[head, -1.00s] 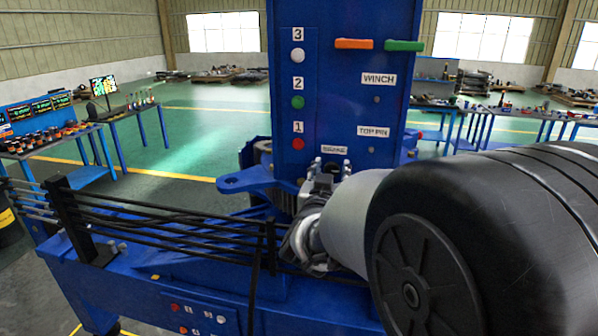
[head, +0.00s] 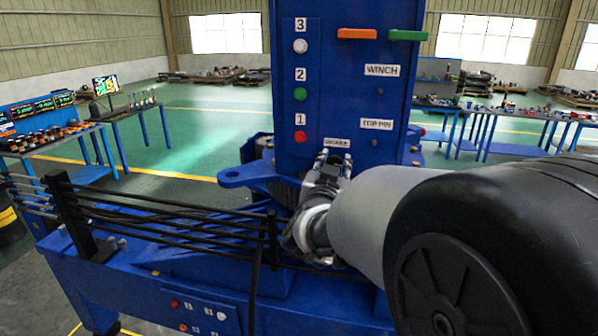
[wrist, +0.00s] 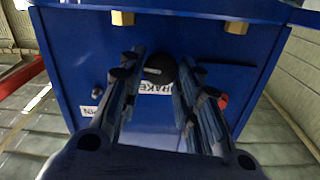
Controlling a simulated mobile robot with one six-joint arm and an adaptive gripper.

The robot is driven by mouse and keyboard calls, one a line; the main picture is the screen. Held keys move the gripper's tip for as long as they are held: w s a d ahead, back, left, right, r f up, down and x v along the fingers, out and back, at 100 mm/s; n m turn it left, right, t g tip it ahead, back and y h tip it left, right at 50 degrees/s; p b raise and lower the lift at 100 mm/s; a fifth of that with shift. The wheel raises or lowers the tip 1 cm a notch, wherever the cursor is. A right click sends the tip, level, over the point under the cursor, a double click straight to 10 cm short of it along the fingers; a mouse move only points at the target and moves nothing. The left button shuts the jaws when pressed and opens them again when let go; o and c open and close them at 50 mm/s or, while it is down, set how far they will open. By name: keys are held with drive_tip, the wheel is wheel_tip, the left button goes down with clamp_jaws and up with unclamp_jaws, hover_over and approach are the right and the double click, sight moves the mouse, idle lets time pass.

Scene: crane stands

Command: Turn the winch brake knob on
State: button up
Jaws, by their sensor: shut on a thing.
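The winch brake knob (wrist: 160,68) is a round black knob on the blue panel, beside the white BRAKE label (wrist: 155,87) in the wrist view. My gripper (wrist: 158,72) has one finger on each side of it and is shut on it. In the head view my gripper (head: 328,165) is at the foot of the blue crane column (head: 345,95), just below the BRAKE label (head: 337,143). The knob is hidden there behind the gripper. A small mark shows on the knob's face, too small to read.
The column carries numbered lamps, white (head: 300,46), green (head: 300,94) and red (head: 300,137), and WINCH (head: 382,70) and TOP PIN (head: 376,124) labels. Black rods (head: 170,218) run along the blue base at left. A blue hooked bracket (head: 240,176) juts out left of the gripper.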

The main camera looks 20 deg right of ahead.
drive_tip(key=m+b, duration=1.1)
drive_tip(key=m, duration=0.1)
drive_tip(key=shift+s+d+f+m+b, duration=0.1)
drive_tip(key=shift+f+m+b, duration=0.2)
drive_tip(key=shift+b, duration=0.1)
drive_tip(key=shift+m+b, duration=1.1)
drive_tip(key=shift+m, duration=0.6)
drive_tip(key=shift+r, duration=0.1)
drive_tip(key=o, duration=1)
drive_tip(key=shift+o, duration=0.2)
